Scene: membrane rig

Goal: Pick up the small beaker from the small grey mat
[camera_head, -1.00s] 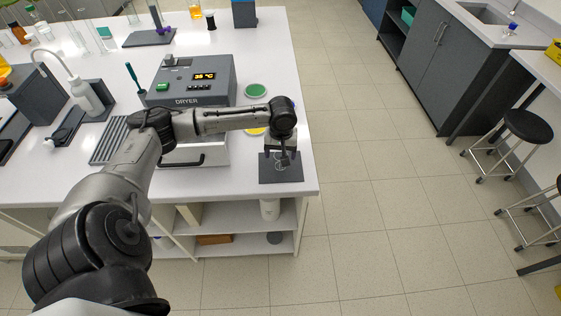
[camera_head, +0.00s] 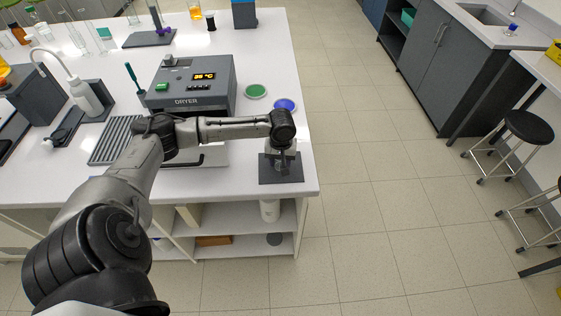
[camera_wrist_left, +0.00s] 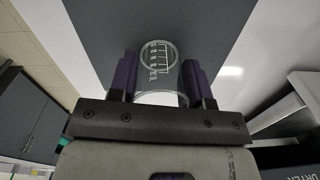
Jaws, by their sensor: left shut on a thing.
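The small beaker (camera_wrist_left: 158,62) is clear glass with white graduation marks. In the left wrist view it sits between the two dark purple fingers of my left gripper (camera_wrist_left: 160,80), which is shut on it. Dark grey mat surface fills the background behind the beaker there. In the head view my left gripper (camera_head: 282,160) points down over the small grey mat (camera_head: 290,177) at the table's front right corner. The beaker is mostly hidden by the gripper there, and I cannot tell whether it touches the mat. My right gripper is not in view.
A green dish (camera_head: 255,91) and a blue dish (camera_head: 285,105) lie behind the gripper. The table's right edge is close to the mat, with open floor (camera_head: 390,200) beyond.

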